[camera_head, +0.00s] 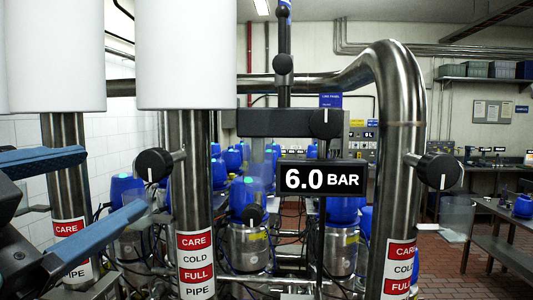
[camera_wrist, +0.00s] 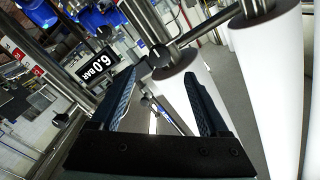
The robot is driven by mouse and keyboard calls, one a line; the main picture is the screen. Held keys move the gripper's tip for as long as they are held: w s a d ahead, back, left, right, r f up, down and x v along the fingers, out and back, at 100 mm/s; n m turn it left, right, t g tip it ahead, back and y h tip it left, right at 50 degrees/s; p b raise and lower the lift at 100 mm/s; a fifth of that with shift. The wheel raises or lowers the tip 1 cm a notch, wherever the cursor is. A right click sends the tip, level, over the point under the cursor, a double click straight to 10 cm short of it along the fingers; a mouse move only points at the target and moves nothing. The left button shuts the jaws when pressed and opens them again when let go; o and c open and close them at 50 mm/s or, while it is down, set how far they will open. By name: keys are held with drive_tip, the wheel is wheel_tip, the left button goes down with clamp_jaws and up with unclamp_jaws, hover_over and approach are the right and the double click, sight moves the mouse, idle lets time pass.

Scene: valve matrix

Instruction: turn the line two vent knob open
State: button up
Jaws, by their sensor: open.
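Several black round knobs are in view, and no readable label tells which is the line two vent knob. In the head view one knob (camera_head: 153,165) sits on the left side of the middle steel pipe, near my fingertips. A black knob with a white mark, apparently the same one, shows in the wrist view (camera_wrist: 158,55), ahead of and between the fingers. My gripper (camera_head: 115,182) has blue fingers, spread apart and empty, left of that knob. In the wrist view my gripper (camera_wrist: 160,75) is also open, with no contact visible.
A display (camera_head: 322,178) reads 6.0 BAR. Thick white sleeves (camera_head: 186,55) hang above the steel pipes. Blue-topped vessels (camera_head: 248,240) stand behind.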

sight(150, 166)
drive_tip(key=w+p, duration=0.1)
drive_tip(key=w, duration=0.2)
drive_tip(key=w+p, duration=0.1)
drive_tip(key=w, duration=0.3)
drive_tip(key=w+p, duration=0.1)
drive_tip(key=w, duration=0.2)
drive_tip(key=shift+w+d+p, duration=0.25)
drive_tip(key=shift+w+p, duration=0.05)
drive_tip(key=shift+w, duration=0.05)
clamp_jaws()
